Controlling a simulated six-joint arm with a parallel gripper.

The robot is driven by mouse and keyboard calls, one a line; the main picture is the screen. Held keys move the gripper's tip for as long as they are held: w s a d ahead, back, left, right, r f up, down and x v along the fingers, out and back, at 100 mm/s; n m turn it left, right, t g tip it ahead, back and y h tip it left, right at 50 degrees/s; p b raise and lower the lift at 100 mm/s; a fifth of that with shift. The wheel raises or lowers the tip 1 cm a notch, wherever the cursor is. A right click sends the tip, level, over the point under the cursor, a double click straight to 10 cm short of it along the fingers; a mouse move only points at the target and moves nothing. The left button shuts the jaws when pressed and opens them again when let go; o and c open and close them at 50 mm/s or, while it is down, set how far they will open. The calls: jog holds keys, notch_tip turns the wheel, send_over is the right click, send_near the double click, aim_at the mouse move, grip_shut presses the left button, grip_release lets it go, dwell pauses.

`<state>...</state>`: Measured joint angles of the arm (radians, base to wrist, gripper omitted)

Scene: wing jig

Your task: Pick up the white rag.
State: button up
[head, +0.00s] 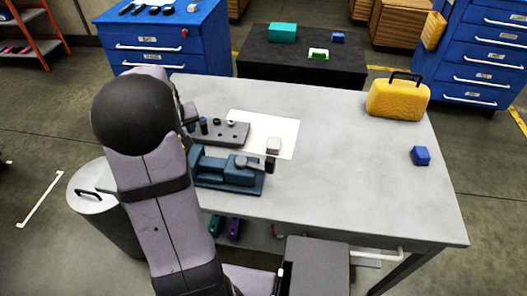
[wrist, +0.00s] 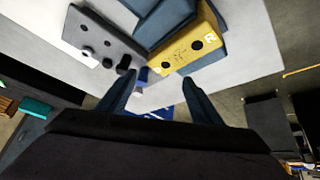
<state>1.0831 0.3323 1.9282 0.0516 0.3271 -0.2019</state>
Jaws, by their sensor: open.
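A small pale, whitish piece (head: 273,145) lies on the white sheet (head: 286,125) on the grey table; it may be the white rag, but it is too small to tell. In the wrist view my gripper (wrist: 158,78) is open, with its two fingers apart and nothing held between them. Part of the white sheet shows in the wrist view (wrist: 76,36); I cannot make out a rag there. In the head view my arm hides the gripper.
A blue vise (head: 228,178) and a grey holed plate (head: 236,133) stand beside the sheet. A yellow plate marked R (wrist: 180,50) is by the vise. A yellow case (head: 398,101) and blue block (head: 420,156) sit at right. The table's middle right is clear.

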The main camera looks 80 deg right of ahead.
jog(key=s+d+f+m+g+h, duration=0.1)
jog(key=s+d+m, duration=0.2)
jog(key=s+d, duration=0.65)
jog(key=m+g+y+p, duration=0.2)
jog(key=m+p, duration=0.2)
jog(key=p, duration=0.2)
send_near(274, 143)
notch_tip(274, 143, down, 2)
jog(key=shift+d+p+x, duration=0.2)
jog(key=shift+p+x, duration=0.6)
jog(key=shift+x, duration=1.15)
jog(key=shift+d+p+x, duration=0.2)
jog(key=shift+p+x, duration=0.6)
jog(key=shift+x, duration=1.15)
jog(key=shift+r, duration=0.2)
jog(key=c, duration=1.1)
